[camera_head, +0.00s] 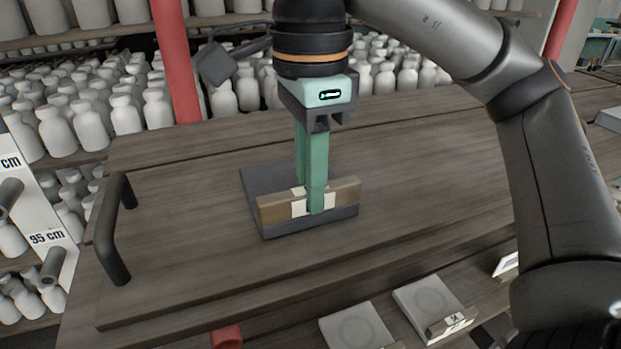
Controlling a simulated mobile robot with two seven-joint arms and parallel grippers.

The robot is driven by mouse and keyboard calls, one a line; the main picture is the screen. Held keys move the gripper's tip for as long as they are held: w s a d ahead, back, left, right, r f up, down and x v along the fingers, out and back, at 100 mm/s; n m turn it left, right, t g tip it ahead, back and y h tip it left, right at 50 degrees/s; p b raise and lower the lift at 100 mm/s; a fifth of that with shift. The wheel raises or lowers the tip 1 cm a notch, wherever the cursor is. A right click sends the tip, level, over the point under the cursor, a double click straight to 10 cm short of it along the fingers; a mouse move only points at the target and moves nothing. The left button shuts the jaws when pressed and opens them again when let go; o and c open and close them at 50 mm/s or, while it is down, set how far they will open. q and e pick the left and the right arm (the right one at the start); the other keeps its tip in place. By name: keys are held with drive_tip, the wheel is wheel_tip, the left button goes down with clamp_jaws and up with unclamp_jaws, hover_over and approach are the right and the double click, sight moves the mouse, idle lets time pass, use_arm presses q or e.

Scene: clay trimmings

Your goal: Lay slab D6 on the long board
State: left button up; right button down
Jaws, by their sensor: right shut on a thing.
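A dark grey slab (262,182) lies on or just above the long wooden board (190,220), near its middle; I cannot tell whether it touches. A wooden block (275,210) with pale labels stands along the slab's near side. The labels are not legible, so I cannot confirm that this is D6. My right gripper (315,205) points down from above, its green fingers shut on the wooden block and covering part of it. My left gripper is not in view.
A dark handle (115,230) rises at the board's left end. Two light grey slabs (355,328) (428,300) lie on a lower shelf in front. Many white bottles (125,115) crowd the shelves behind and left. A red post (177,60) stands behind. The board's right part looks clear.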

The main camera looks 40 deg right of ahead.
drive_tip(key=shift+f, duration=0.1)
drive_tip(key=shift+f, duration=0.2)
drive_tip(key=c, duration=0.8)
unclamp_jaws()
drive_tip(key=shift+r, duration=0.1)
drive_tip(key=shift+o, duration=0.2)
wheel_tip(320, 180, up, 12)
drive_tip(key=shift+r, duration=0.15)
